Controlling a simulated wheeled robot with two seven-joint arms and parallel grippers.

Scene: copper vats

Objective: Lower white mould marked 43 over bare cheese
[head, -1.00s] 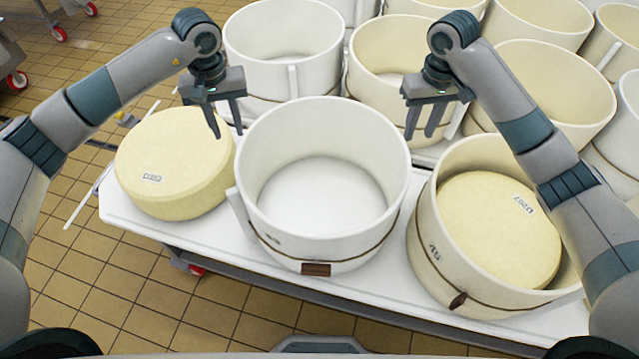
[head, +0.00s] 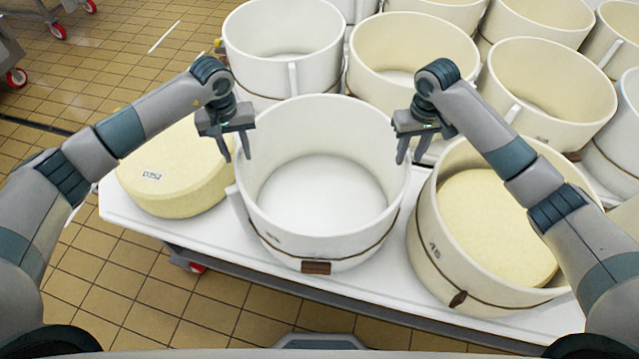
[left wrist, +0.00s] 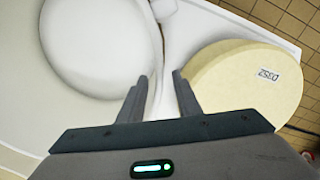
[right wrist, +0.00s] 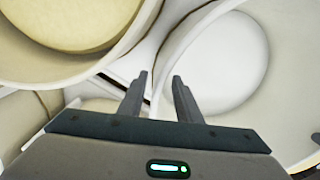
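The empty white mould (head: 318,253) stands upright on the white table in the middle of the head view; its mark is too small to read. The bare cheese (head: 170,182), a pale yellow wheel labelled D352, lies just left of it and also shows in the left wrist view (left wrist: 240,85). My left gripper (head: 235,158) is open at the mould's left rim, with the rim line between its fingers. My right gripper (head: 408,160) is open at the right rim, likewise lined up with the rim (right wrist: 168,52). I cannot tell how far the fingers reach down.
A cream mould (head: 440,265) marked 45 holds another cheese (head: 490,235) on the right. Several empty moulds, including a white one (head: 285,70), stand close behind. The table (head: 125,212) ends at the front above a tiled floor (head: 120,300).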

